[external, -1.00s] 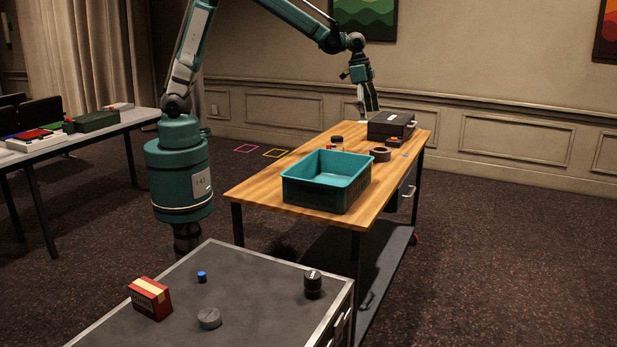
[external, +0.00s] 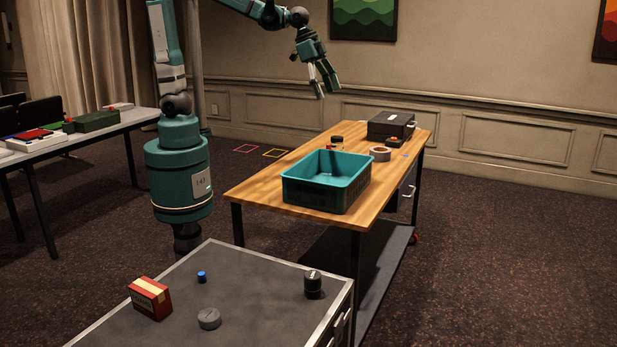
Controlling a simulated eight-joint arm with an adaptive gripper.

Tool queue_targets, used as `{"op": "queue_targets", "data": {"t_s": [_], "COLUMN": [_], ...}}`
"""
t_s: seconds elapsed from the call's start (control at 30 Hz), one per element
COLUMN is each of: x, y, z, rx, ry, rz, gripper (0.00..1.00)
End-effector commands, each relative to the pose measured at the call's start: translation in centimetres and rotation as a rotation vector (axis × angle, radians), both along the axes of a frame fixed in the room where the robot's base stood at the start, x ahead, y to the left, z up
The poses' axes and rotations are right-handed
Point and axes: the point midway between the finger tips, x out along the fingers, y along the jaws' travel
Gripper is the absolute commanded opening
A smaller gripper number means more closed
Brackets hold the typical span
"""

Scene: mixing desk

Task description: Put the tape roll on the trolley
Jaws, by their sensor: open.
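A tan ring that looks like the tape roll (external: 380,154) lies flat on the wooden-topped table (external: 262,192), just right of the teal bin. My gripper (external: 325,89) is open and empty, high above the far left side of this table, well up and to the left of the ring. The wooden-topped table has a lower shelf, a drawer and a red caster. A grey-topped cabinet (external: 255,282) with drawers stands in the foreground. I cannot tell for sure which of the two is the trolley.
The teal bin (external: 326,182) seems empty. A dark case (external: 391,125) and small jars (external: 337,143) stand behind it. The cabinet holds a red box (external: 150,298), a blue cylinder (external: 202,277), a grey disc (external: 209,318) and a black canister (external: 313,284), with bare room between.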

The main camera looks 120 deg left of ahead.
Motion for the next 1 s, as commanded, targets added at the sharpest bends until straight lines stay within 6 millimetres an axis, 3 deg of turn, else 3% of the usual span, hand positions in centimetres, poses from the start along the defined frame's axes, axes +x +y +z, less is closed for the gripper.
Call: {"op": "queue_targets", "data": {"t_s": [0.1,0.5,1.0], "x": [-1.9,-8.2,-16.2], "y": [-2.3,-8.5,-14.6], "z": [0.6,1.5,0.4], "rx": [-0.001,-0.009,-0.035], "ry": [-0.020,-0.090,-0.177], "rz": [-0.004,-0.009,-0.019], "gripper": [0.76,0.76,0.76]}}
